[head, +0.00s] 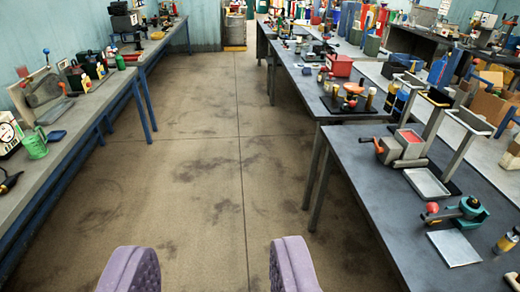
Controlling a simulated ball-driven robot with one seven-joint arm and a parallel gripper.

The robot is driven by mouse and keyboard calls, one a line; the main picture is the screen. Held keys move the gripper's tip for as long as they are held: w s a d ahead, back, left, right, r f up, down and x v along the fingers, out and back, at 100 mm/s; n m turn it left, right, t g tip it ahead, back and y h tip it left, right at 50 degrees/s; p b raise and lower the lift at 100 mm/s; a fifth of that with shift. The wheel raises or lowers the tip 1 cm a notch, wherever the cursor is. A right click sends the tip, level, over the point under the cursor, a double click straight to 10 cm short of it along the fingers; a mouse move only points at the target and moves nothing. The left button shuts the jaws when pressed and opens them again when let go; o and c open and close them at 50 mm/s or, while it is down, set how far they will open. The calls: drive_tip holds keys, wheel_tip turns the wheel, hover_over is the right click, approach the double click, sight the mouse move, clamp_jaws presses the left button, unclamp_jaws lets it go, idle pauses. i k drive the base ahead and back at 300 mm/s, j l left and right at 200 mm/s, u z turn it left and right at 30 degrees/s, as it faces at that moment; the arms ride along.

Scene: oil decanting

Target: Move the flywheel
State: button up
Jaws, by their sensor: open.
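My gripper (211,268) shows at the bottom of the head view as two purple ribbed fingers. They are wide apart, with only bare floor seen between them. I cannot pick out the flywheel with certainty among the many small machines on the benches. A grey machine with a rounded body (42,88) stands on the left bench. A teal device with a red knob (462,211) stands on the near right bench. My gripper is over the aisle, apart from both benches and touching nothing.
The concrete aisle (190,150) is clear. A long left bench (90,107) carries a green jug (34,143) and canisters. The dark right bench (365,180) holds a metal stand with trays (425,184) and a flat plate (454,248).

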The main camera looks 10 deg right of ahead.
sight(355, 88)
drive_tip(key=i, duration=2.75)
drive_tip(key=i+z, duration=0.2)
drive_tip(key=i, duration=0.35)
drive_tip(key=i+z, duration=0.2)
drive_tip(key=i, duration=0.35)
drive_tip(key=i+j+z, duration=0.2)
drive_tip(key=i, duration=0.3)
drive_tip(key=i+l+z, duration=0.15)
drive_tip(key=i, duration=0.3)
drive_tip(key=i+l+z, duration=0.15)
drive_tip(key=i, duration=0.3)
drive_tip(key=l, duration=0.1)
